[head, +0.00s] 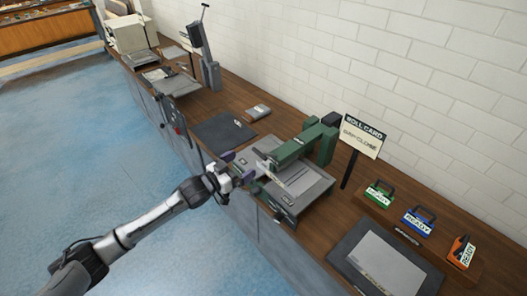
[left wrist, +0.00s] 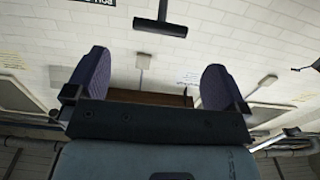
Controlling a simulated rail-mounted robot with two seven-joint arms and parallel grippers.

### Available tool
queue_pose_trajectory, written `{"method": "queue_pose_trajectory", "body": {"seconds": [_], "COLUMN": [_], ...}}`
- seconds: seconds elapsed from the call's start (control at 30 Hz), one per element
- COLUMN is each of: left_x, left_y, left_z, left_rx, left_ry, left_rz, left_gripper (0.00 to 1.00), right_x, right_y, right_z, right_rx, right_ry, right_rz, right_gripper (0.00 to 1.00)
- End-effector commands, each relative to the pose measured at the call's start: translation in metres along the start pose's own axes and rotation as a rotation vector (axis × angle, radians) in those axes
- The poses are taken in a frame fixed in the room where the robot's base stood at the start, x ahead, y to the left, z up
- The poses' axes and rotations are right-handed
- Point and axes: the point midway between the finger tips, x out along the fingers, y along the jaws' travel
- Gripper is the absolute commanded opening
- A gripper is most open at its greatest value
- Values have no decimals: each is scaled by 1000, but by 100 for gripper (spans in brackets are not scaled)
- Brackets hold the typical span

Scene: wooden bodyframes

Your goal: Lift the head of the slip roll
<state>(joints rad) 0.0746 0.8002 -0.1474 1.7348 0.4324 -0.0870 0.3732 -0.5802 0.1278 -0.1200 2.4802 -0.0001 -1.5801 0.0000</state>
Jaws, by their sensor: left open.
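The machine next to the roll card sign, which I take to be the slip roll, has a flat grey base (head: 308,191) on the wooden bench. Its green head (head: 295,147) reaches out over the base from a post at the wall side. My left gripper (head: 238,168) is at the front left side of this machine, close to the end of the green head. I cannot tell if it touches. In the left wrist view its two purple finger pads (left wrist: 157,80) stand wide apart with nothing held between them. A dark bar (left wrist: 160,28) shows beyond them. My right gripper is not in view.
The sign (head: 364,135) stands behind the machine on a dark post. Green, blue and orange ready tags (head: 417,221) sit to the right, with a grey plate (head: 385,262) in front. A dark mat (head: 223,132) lies left. The blue floor (head: 75,130) is clear.

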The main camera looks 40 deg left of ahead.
Motion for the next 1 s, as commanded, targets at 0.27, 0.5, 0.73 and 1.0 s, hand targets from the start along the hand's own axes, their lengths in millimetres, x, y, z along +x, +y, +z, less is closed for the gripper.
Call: {"method": "queue_pose_trajectory", "body": {"seconds": [0.27, 0.5, 0.73, 1.0], "left_x": [47, 79, 97, 104], "left_y": [0, 0, 0, 0], "left_z": [-1, -1, 1, 1], "left_rx": [1, 2, 0, 1], "left_ry": [2, 1, -1, -2], "left_rz": [-1, -1, -1, 0], "left_gripper": [100, 100, 100, 100], "right_x": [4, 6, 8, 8], "right_y": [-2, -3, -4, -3], "right_z": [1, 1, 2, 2], "right_rx": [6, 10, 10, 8], "right_ry": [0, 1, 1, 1], "right_rz": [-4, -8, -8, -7], "right_gripper": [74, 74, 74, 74]}}
